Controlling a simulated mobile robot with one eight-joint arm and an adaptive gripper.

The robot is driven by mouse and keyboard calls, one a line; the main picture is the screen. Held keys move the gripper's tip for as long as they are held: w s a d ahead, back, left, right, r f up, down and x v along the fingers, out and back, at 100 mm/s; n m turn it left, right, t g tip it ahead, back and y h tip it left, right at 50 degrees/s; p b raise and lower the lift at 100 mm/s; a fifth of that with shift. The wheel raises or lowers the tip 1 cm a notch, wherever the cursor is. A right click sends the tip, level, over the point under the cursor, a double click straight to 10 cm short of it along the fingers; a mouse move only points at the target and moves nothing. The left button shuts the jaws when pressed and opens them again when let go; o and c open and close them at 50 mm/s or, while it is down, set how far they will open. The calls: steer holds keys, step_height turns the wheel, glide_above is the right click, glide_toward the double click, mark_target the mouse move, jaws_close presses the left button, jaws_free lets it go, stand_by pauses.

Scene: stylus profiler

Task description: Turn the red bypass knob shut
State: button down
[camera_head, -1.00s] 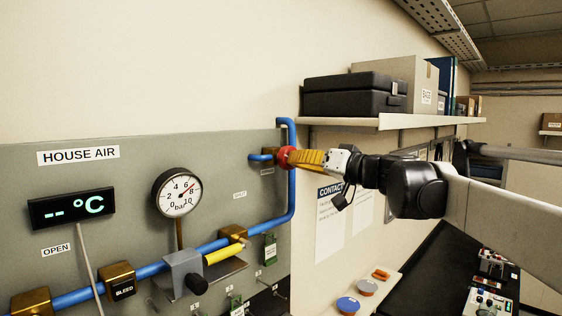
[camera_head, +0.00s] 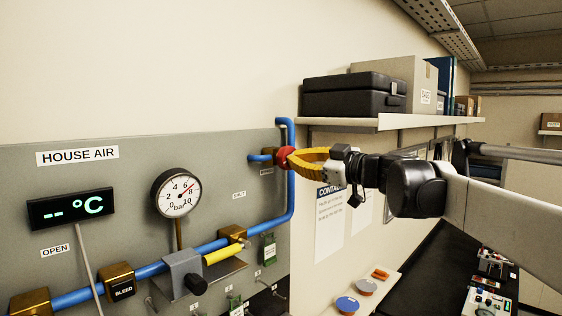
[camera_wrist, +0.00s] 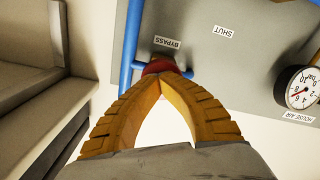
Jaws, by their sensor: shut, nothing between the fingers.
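The red bypass knob (camera_head: 283,155) sits on the blue pipe at the right end of the grey panel. In the wrist view the knob (camera_wrist: 157,67) shows just beyond my fingertips, below the BYPASS label (camera_wrist: 167,42). My gripper (camera_head: 291,157) has yellow ribbed fingers that bow apart in the middle and meet at the tips. It is shut with nothing between the fingers. The tips (camera_wrist: 160,80) are at the knob's front and hide part of it. I cannot tell whether they touch it.
The grey panel (camera_head: 130,215) carries a pressure gauge (camera_head: 177,192), a display (camera_head: 72,207) and blue piping (camera_head: 291,195). A shelf (camera_head: 375,125) with a black case (camera_head: 354,95) and boxes is above and behind my gripper. A dark bench (camera_head: 428,270) is below.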

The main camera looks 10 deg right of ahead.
steer(key=n, duration=0.9)
steer(key=shift+r, duration=0.1)
steer(key=c, duration=2.2)
jaws_free()
steer(key=o, duration=0.4)
